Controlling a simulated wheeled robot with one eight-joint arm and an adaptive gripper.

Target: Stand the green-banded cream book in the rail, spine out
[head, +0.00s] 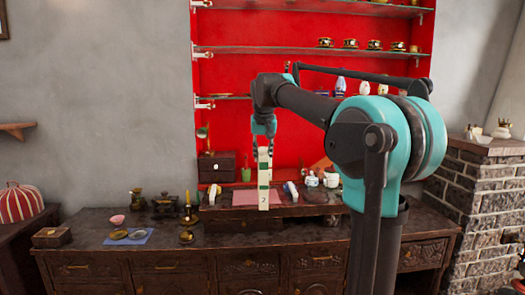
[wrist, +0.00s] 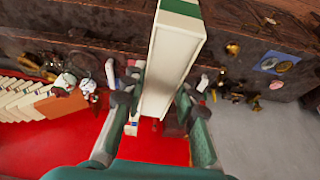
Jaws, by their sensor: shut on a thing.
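The cream book with green bands (head: 264,190) is upright in my gripper (head: 264,148), which is shut on its upper part. Its narrow side, with a small dark mark like a 2 low down, faces the head camera. In the wrist view the book (wrist: 172,60) runs away between the fingers of my gripper (wrist: 156,104). A row of cream books (wrist: 22,102) shows at the left of the wrist view, beside an orange-brown panel (wrist: 62,104). I cannot clearly make out the rail. In the head view my arm hides part of the cabinet's right side.
A pink mat (head: 240,197) lies behind the book on the raised cabinet top. White pots (head: 331,180) are at right.

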